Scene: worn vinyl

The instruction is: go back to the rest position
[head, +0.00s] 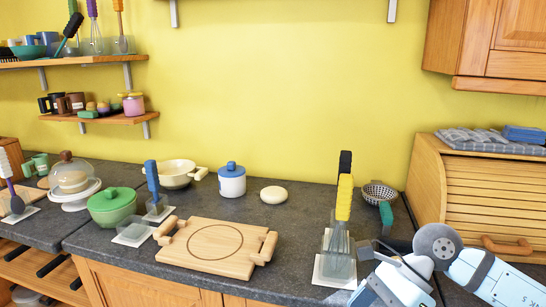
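My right arm (488,277) reaches in from the bottom right corner, in front of the counter's right end. Its jointed white and blue end hangs low beside the clear utensil holder (338,268). A small dark part (366,250) at its tip is close to the holder; I cannot tell whether they touch. The fingers are not clear enough to show whether the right gripper is open or shut. My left arm and gripper are out of view.
The holder carries a yellow-handled whisk (344,198). A wooden board (213,248) with rolling-pin-like handles, green lidded pot (111,207), white bowl (178,174), blue-lidded jar (232,181) and strainer (379,195) stand on the dark counter (300,210). A wooden bread box (490,195) is at right.

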